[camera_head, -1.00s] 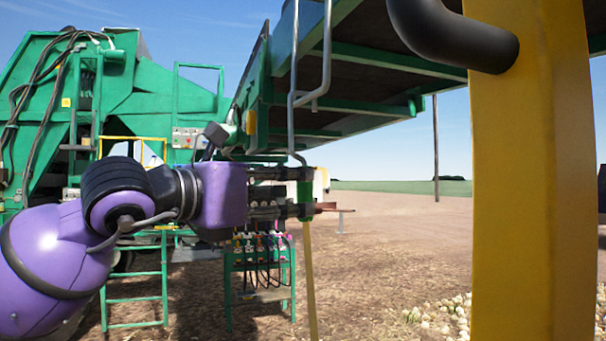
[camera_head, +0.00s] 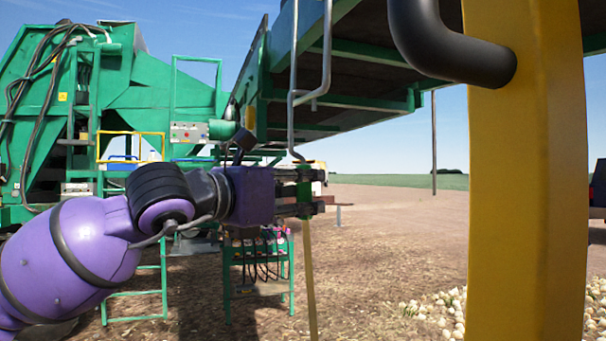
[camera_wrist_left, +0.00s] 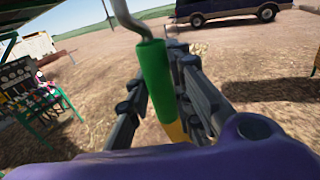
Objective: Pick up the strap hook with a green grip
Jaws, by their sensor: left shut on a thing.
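The strap hook is a bent grey metal rod (camera_head: 326,60) with a green grip, and a yellow strap (camera_head: 309,262) hangs below it. The rod runs up beside the raised conveyor. My left gripper (camera_head: 305,192) is around the green grip, mostly hiding it in the head view. In the left wrist view the green grip (camera_wrist_left: 155,75) stands between the two dark fingers, slightly tilted. The gripper is shut on it. My right gripper is not in view.
A green conveyor (camera_head: 345,102) slopes overhead. A yellow post (camera_head: 525,200) with a black curved pipe (camera_head: 450,45) stands close at right. A green stand with hoses (camera_head: 258,270) is behind my gripper. Onions (camera_head: 440,310) lie on the ground, and a dark van (camera_wrist_left: 225,8) is parked beyond.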

